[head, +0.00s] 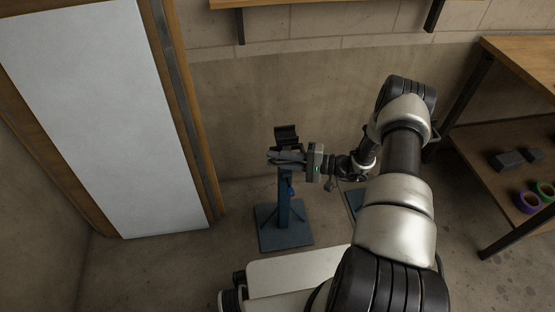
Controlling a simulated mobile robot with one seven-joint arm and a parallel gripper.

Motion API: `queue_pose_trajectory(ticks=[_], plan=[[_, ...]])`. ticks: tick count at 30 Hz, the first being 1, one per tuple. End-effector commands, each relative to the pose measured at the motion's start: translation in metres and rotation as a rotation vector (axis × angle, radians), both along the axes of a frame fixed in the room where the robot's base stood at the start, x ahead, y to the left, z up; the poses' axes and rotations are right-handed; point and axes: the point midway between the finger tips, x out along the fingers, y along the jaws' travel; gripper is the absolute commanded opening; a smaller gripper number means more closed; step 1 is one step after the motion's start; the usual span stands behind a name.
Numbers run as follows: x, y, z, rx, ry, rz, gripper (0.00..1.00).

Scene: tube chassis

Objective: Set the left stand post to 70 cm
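The left stand (285,213) has a blue square base plate on the floor, an upright blue post and a dark cradle (287,134) on top. A small blue knob or lever shows on the side of the post. My gripper (276,157) reaches in from the right with its fingers pointing left, level with the top of the post just below the cradle. The fingers overlap the post in this view; I cannot tell whether they touch or grip it. A second blue base plate (355,200) shows partly, mostly hidden behind my arm. No height scale is readable.
A wooden workbench (515,62) stands at the right, with dark blocks (508,160) and tape rolls (528,201) on its lower shelf. A white panel in a wooden frame (105,110) is at the left. A wall shelf (290,3) is above. Floor left of the stand is clear.

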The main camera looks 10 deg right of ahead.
Motion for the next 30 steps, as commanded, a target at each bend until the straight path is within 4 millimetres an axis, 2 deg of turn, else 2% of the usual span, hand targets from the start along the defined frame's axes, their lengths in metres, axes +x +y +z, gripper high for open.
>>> queue_pose_trajectory(ticks=[5, 8, 12, 15, 23, 24, 25, 26, 30], plan=[[-0.002, -0.001, -0.002, -0.008, 0.01, 0.0, 0.0], [-0.002, -0.002, 0.01, -0.008, 0.011, -0.002, 0.0], [-0.001, -0.002, 0.038, -0.007, 0.008, -0.002, 0.0], [-0.002, -0.002, 0.048, -0.008, 0.008, -0.001, 0.0], [-0.002, -0.002, 0.045, -0.009, 0.011, -0.001, 0.0], [-0.002, -0.002, 0.045, -0.009, 0.011, -0.001, 0.22], [-0.002, -0.002, 0.045, -0.009, 0.011, -0.001, 0.28], [-0.002, -0.002, 0.045, -0.009, 0.011, -0.001, 0.31], [-0.001, -0.001, 0.046, -0.007, 0.008, -0.002, 0.31]])
